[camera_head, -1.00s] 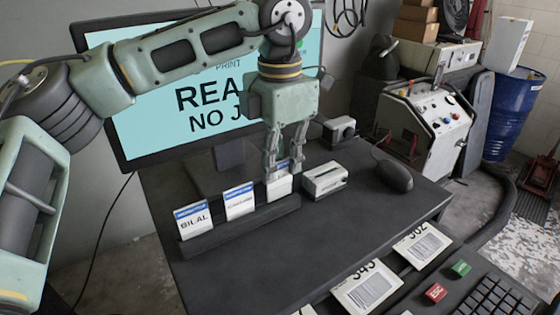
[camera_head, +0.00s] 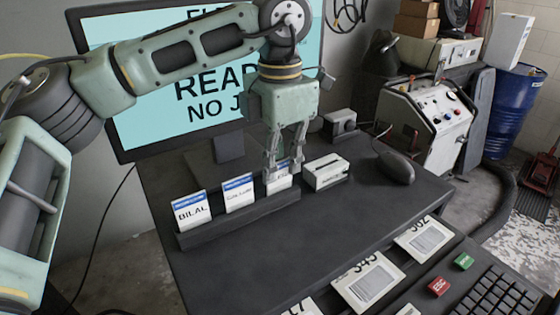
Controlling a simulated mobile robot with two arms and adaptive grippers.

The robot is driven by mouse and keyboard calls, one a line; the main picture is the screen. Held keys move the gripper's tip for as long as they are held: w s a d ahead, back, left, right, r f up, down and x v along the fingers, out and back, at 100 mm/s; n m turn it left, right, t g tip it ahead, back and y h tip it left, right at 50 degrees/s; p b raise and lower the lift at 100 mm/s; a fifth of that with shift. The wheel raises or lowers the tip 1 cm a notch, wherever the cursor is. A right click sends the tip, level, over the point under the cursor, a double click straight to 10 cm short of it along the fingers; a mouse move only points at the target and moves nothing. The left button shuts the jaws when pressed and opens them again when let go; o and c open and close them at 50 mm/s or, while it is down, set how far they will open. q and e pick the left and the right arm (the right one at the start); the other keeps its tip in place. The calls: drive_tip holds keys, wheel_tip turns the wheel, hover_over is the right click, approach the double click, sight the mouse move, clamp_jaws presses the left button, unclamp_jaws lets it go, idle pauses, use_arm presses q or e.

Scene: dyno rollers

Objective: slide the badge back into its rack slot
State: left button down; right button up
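My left gripper (camera_head: 285,168) points down over the right end of the dark rack (camera_head: 240,220). Its fingers are closed around the upper part of a white badge with a blue top band (camera_head: 278,182). That badge stands upright at the rack's right end; its lower edge is at the rack, and I cannot tell how deep it sits. Two similar badges stand in the rack to its left: one reading BILAL (camera_head: 192,212) and a middle one (camera_head: 238,194). My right gripper is not in view.
A small white box-shaped device (camera_head: 326,172) stands close to the right of the gripper. A dark mouse (camera_head: 397,168) lies farther right. Barcode cards (camera_head: 368,283), a red ESC key (camera_head: 438,287) and a keyboard (camera_head: 497,300) are at the front. A monitor (camera_head: 150,125) stands behind. The desk's middle is clear.

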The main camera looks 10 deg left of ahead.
use_arm(q)
drive_tip(key=shift+f, duration=0.15)
drive_tip(key=c, duration=1.9)
unclamp_jaws()
drive_tip(key=shift+o, duration=0.2)
wheel_tip(320, 180, up, 12)
